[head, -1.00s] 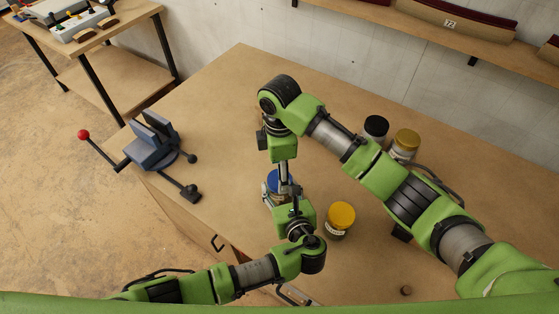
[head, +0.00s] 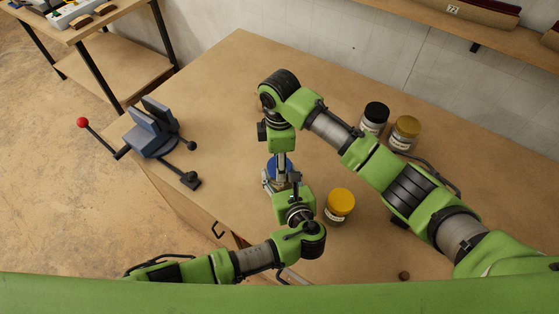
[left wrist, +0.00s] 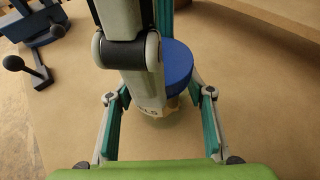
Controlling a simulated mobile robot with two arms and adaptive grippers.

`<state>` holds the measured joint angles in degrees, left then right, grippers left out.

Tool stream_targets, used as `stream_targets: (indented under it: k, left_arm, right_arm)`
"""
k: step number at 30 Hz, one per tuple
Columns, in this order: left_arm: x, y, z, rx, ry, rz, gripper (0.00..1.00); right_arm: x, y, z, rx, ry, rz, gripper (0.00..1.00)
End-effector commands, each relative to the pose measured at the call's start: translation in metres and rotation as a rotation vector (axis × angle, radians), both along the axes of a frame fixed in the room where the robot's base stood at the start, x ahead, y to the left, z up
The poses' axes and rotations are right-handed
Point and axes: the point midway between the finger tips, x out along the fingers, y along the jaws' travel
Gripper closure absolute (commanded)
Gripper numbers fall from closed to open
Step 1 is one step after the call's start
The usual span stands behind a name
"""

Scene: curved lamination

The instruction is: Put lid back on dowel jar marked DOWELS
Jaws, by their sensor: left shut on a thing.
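The blue lid (head: 275,165) is at the top of the jar (left wrist: 158,110), whose label shows the letters "LS" in the left wrist view. The lid (left wrist: 180,68) looks level; whether it is seated on the jar cannot be seen. My left gripper (head: 278,184) is shut on the jar; in the left wrist view its teal fingers (left wrist: 162,135) stand on either side of it. My right gripper (head: 281,160) points down from above at the lid. One of its fingers hides the lid's left part and much of the jar, so its grip is unclear.
A yellow-lidded jar (head: 340,205) stands just right of my left gripper. A black-lidded jar (head: 374,117) and a mustard-lidded jar (head: 405,131) stand behind my right arm. A blue vise (head: 152,132) is at the left table edge. The table's back left is clear.

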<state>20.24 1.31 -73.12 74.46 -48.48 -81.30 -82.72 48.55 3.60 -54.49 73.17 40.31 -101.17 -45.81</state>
Motion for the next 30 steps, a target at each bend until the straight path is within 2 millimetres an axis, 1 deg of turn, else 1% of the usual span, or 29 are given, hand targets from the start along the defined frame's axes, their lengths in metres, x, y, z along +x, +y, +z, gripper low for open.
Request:
stream_targets:
  k: [2, 9, 13, 17, 18, 19, 20, 30]
  left_arm:
    - [0.0, -0.0001, 0.0002, 0.0, 0.0, 0.0, 1.0]
    - [0.0, -0.0002, 0.0003, 0.0, 0.0, -0.001, 1.0]
    - [-0.0001, -0.0003, 0.0003, 0.0, 0.0, -0.001, 1.0]
    - [-0.0001, -0.0005, 0.0002, 0.0, 0.0, -0.001, 1.0]
    - [-0.0002, -0.0005, 0.0002, 0.0, 0.0, -0.001, 1.0]
    - [-0.0002, -0.0006, 0.0002, 0.0, 0.0, -0.001, 1.0]
    - [-0.0001, -0.0006, 0.0003, 0.0, 0.0, -0.001, 1.0]
    - [-0.0001, -0.0007, 0.0003, 0.0, 0.0, -0.001, 1.0]
  right_arm:
    - [-0.0009, 0.0014, -0.0008, 0.003, 0.001, -0.131, 0.8]
    - [-0.0009, 0.0017, -0.001, 0.003, 0.003, -0.694, 0.8]
    - [-0.0003, 0.0016, -0.0008, 0.003, 0.002, -0.923, 0.8]
    - [0.0006, 0.0005, -0.0004, 0.001, -0.001, -0.905, 0.8]
    - [0.0007, 0.0005, -0.0004, 0.001, -0.001, -0.905, 0.49]
    - [0.0007, 0.0004, -0.0004, 0.001, -0.001, -0.904, 0.41]
    - [0.0007, 0.0004, -0.0004, 0.001, -0.001, -0.904, 0.37]
    - [0.0008, 0.0004, 0.0017, 0.001, -0.002, -0.902, 0.37]
